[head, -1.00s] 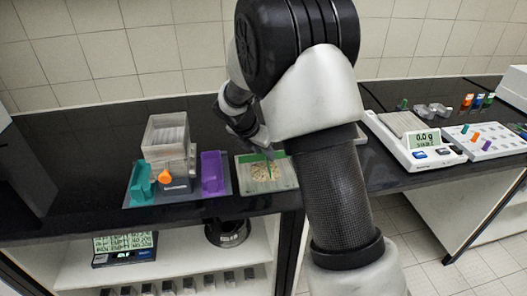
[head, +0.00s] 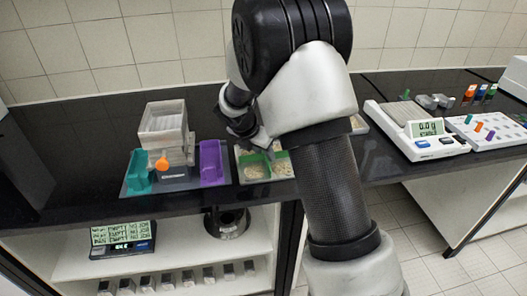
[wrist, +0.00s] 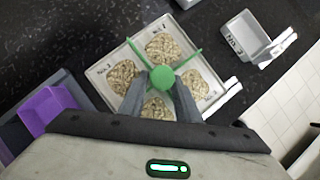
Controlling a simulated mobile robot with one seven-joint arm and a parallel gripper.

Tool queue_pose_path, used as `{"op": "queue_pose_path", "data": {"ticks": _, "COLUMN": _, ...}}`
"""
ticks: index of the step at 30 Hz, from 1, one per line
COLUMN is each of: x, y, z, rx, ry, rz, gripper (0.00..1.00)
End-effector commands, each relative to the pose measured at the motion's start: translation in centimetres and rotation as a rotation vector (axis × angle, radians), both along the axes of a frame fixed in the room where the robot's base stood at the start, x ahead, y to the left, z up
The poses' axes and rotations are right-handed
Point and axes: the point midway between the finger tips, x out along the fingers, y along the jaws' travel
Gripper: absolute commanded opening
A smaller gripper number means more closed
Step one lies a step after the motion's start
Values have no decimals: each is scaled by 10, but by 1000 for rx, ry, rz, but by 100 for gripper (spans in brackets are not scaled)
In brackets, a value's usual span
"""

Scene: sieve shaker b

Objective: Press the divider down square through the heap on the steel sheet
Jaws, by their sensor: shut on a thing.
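The green cross-shaped divider (wrist: 190,62) stands in the middle of the pale steel sheet (wrist: 101,71) in the wrist view. My gripper (wrist: 162,82) is shut on its round hub from above. The grainy tan heap (wrist: 163,46) lies in separate portions between the divider's arms. The arms run diagonally to the sheet's edges in that view, and the divider looks roughly upright. Its lower edges against the sheet are hard to see. In the head view the divider (head: 271,165) shows on the sheet, with my arm covering part of the right side.
A purple bin (head: 211,163), a teal bin (head: 139,171) and a clear box-like unit (head: 164,125) stand left of the sheet. A grey labelled tray (wrist: 243,38) lies to its right in the wrist view. A balance (head: 424,140) stands farther right.

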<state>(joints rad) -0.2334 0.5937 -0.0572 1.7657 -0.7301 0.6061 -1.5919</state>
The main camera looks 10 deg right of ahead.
Motion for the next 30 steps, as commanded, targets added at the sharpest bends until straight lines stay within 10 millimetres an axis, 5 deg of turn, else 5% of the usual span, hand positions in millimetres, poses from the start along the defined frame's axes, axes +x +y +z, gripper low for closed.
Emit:
{"op": "queue_pose_path", "data": {"ticks": 12, "x": 0, "y": 0, "z": -2, "rx": 1, "ry": -1, "rz": 0, "gripper": 4}}
{"op": "queue_pose_path", "data": {"ticks": 13, "x": 0, "y": 0, "z": -2, "rx": 1, "ry": -1, "rz": 0, "gripper": 31}}
{"op": "queue_pose_path", "data": {"ticks": 17, "x": 0, "y": 0, "z": -2, "rx": 1, "ry": -1, "rz": 0, "gripper": 52}}
{"op": "queue_pose_path", "data": {"ticks": 30, "x": -4, "y": 6, "z": 11, "rx": 1, "ry": -3, "rz": 1, "gripper": 52}}
